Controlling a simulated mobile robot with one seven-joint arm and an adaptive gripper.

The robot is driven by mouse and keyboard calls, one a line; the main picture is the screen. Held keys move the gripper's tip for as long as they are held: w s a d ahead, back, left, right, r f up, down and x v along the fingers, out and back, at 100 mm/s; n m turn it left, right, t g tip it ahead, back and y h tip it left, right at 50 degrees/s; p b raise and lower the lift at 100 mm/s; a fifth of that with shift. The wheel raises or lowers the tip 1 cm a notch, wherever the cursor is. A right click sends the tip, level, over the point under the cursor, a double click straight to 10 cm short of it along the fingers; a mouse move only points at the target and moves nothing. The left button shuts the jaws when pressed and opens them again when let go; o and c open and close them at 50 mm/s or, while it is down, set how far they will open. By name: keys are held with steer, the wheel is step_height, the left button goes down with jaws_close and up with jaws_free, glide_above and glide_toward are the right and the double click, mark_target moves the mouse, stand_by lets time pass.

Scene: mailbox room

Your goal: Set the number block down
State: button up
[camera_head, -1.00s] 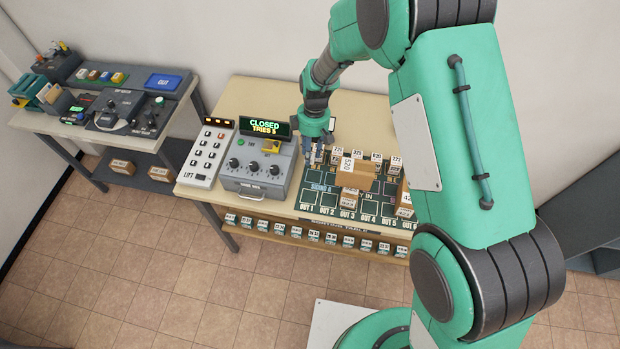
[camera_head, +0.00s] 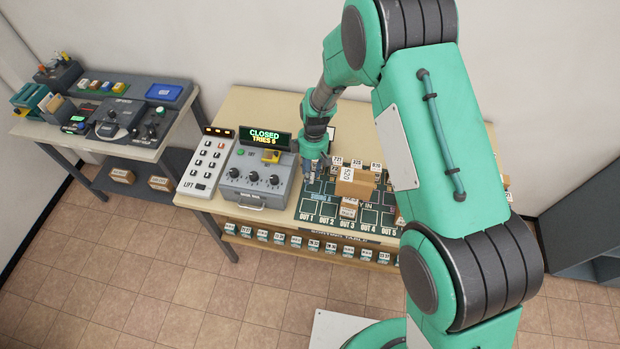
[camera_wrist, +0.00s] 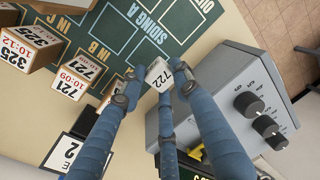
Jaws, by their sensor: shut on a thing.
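The number block (camera_wrist: 157,73) is a small white block marked 722 in the wrist view. It sits between the blue fingertips of my gripper (camera_wrist: 157,90), which is shut on it. In the head view my gripper (camera_head: 311,172) is over the left part of the dark green sorting board (camera_head: 320,210), near the grey dial box. The block is not clear there. A printed outline marked "SIDING A" lies close beside the block in the wrist view. I cannot tell whether the block touches the board.
The grey dial box (camera_head: 258,177) with a CLOSED display (camera_head: 265,137) stands just left of the board. Upright blocks 721 (camera_wrist: 75,80) and 325 (camera_wrist: 35,45) stand near my gripper. A brown 520 carton (camera_head: 357,183) stands on the board to the right.

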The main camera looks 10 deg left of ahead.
steer(key=shift+f, duration=1.85)
steer(key=shift+f, duration=0.2)
steer(key=o, duration=0.9)
steer(key=shift+o, duration=0.2)
steer(key=shift+r, duration=0.2)
step_height(320, 180, up, 12)
steer(key=w, duration=0.1)
steer(key=shift+w+d, duration=0.15)
steer(key=shift+d, duration=0.1)
